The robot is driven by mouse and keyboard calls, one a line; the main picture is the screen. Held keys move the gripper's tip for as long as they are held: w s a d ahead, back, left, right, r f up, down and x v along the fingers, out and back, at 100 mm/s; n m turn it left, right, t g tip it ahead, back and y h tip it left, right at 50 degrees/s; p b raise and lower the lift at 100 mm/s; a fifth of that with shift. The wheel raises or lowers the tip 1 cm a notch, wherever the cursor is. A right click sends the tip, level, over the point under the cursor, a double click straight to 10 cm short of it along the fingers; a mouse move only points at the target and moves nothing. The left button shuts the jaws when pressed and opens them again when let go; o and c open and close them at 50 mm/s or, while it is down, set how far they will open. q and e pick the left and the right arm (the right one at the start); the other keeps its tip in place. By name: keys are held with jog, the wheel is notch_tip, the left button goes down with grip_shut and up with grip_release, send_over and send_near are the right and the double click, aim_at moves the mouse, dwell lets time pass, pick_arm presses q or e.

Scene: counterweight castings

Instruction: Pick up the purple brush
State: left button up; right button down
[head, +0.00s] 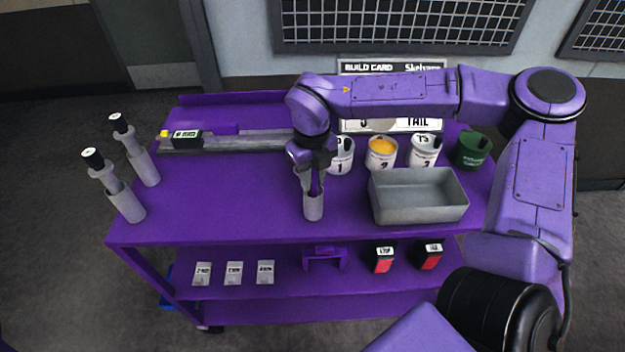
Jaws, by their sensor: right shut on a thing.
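My right gripper (313,188) points down over the middle of the purple cart top. It is shut on a slim purplish thing, which appears to be the purple brush; the fingers hide most of it. The thing stands at the mouth of a grey cylindrical cup (313,208) directly below the fingertips. I cannot tell whether its lower end is inside the cup. My left gripper is not in view.
A grey bin (420,208) stands right of the cup. White pots, one holding yellow (381,151), and a dark green pot (473,149) stand behind. Two grey posts (128,206) stand left. Boxes (384,259) and a purple bracket (324,259) are on the lower shelf.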

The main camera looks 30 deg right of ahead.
notch_tip(320, 180, up, 18)
jog(key=b, duration=0.1)
jog(key=shift+b, duration=0.3)
dwell(0.4)
